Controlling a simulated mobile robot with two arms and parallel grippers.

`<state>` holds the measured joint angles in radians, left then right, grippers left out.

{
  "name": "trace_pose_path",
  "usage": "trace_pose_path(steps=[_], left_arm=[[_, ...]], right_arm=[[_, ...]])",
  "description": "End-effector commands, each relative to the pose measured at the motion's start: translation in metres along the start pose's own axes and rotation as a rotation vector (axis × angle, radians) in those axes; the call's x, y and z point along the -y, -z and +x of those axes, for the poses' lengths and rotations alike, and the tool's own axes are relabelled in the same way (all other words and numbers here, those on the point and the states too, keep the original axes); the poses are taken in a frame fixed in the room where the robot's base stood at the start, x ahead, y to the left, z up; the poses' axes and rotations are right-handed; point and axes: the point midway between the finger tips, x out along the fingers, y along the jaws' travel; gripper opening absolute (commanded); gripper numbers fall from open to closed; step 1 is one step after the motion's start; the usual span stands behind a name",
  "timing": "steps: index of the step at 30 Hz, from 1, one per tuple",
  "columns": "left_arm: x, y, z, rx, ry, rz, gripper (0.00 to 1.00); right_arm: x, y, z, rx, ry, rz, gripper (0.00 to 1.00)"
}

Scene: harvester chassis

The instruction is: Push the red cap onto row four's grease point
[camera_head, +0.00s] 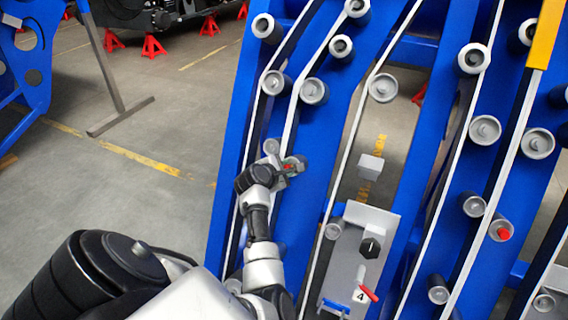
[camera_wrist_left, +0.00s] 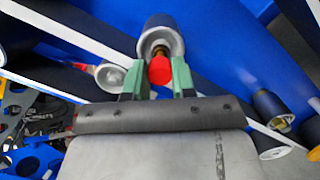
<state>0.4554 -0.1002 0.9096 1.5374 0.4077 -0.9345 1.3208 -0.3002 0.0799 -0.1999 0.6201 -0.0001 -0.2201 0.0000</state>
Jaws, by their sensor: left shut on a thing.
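My left gripper (camera_head: 288,167) is at a roller on the blue chassis, left of centre in the head view. In the left wrist view its two green fingertips (camera_wrist_left: 158,82) are shut on the red cap (camera_wrist_left: 160,71), which also shows as a small red spot in the head view (camera_head: 289,167). Just beyond the cap, a brass grease point (camera_wrist_left: 159,52) shows in the middle of a grey roller end (camera_wrist_left: 152,40). The cap lies in line with it and looks close; I cannot tell whether they touch. My right gripper is not in view.
Blue chassis beams (camera_head: 262,100) carry several grey rollers and white belts. A grey plate marked 4 (camera_head: 336,288) has a black knob (camera_head: 370,247) and a red lever (camera_head: 369,292). Another red cap (camera_head: 503,233) sits on a roller at right.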

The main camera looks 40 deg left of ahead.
Motion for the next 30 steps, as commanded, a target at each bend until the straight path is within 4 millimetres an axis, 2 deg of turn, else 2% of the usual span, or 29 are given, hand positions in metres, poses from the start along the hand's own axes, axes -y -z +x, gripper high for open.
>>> trace_pose_path(steps=[11, 30], left_arm=[[0.001, 0.001, 0.002, 0.0, 0.0, 0.0, 0.04], [0.001, 0.003, 0.018, 0.001, 0.001, -0.001, 0.04]], right_arm=[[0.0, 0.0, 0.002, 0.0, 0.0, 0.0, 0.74], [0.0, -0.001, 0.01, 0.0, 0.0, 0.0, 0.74]])
